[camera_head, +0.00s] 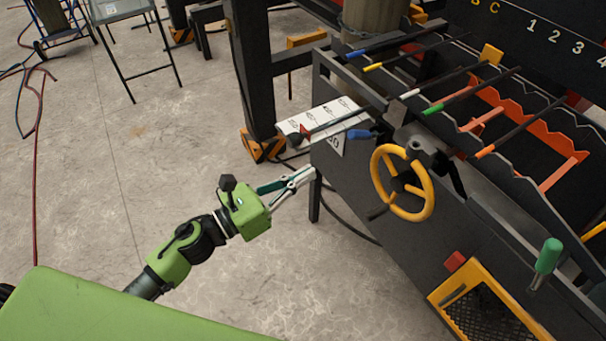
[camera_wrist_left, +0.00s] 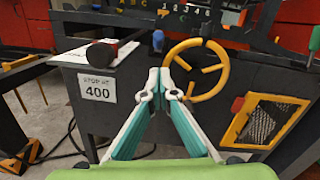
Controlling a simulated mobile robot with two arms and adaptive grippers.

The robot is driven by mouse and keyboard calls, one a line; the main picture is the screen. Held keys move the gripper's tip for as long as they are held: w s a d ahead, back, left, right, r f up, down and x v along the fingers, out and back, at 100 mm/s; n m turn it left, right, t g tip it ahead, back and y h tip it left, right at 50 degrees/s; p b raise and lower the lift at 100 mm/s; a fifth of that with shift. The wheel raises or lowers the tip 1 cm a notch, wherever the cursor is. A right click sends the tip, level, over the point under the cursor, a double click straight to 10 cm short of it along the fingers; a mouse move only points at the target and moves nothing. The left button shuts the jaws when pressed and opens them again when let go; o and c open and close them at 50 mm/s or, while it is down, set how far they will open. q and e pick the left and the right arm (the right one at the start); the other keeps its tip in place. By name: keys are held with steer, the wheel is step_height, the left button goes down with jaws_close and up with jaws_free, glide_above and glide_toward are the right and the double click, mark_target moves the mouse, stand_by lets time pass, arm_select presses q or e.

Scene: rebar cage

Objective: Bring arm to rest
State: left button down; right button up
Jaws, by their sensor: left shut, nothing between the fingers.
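My left arm comes in from the lower left in the head view. My left gripper (camera_head: 311,173) is shut and empty, in free air just left of the dark machine frame (camera_head: 340,175). In the left wrist view my left gripper (camera_wrist_left: 159,72) has its fingertips together, with the yellow handwheel (camera_wrist_left: 196,70) right behind them. The gap between fingertips and machine is hard to judge. My right gripper does not show in either view.
The yellow handwheel (camera_head: 431,190) and a green-handled lever (camera_head: 547,262) stick out from the machine. A white plate (camera_head: 320,117) and several colour-tipped bars lie on top. A black post (camera_head: 252,75) stands behind.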

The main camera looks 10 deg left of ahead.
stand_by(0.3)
arm_select(q)
steer(key=w+a+f+n+y, duration=0.1)
steer(key=a+f+n+y, duration=0.35)
steer(key=f+n, duration=0.5)
steer(key=w+a+f+n+y, duration=0.1)
steer(key=a+f+n+y, duration=0.35)
steer(key=f, duration=0.75)
steer(key=s+a+f+n+g+y, duration=0.1)
steer(key=s+a+f+n, duration=0.15)
steer(key=f, duration=0.35)
steer(key=s+a+f+n+g, duration=0.1)
steer(key=s+f+n, duration=0.2)
steer(key=f+n, duration=0.15)
steer(key=s+a+f+n+g+y, duration=0.1)
steer(key=s+a+f+n+g, duration=0.15)
steer(key=f, duration=0.35)
steer(key=s+f+n+g+y, duration=0.1)
steer(key=s+f+n+g, duration=0.2)
steer(key=s+f+n, duration=0.85)
steer(key=s+d+f+n+g, duration=0.1)
steer(key=s+f, duration=0.3)
steer(key=s, duration=0.7)
steer(key=s+d+f+n+g, duration=0.1)
steer(key=s+f+n+g, duration=0.2)
steer(key=s, duration=0.9)
steer(key=shift+f+n+g+y+p, duration=0.3)
steer(key=shift+f+g, duration=0.45)
steer(key=shift+f, duration=0.05)
steer(key=shift+s, duration=0.1)
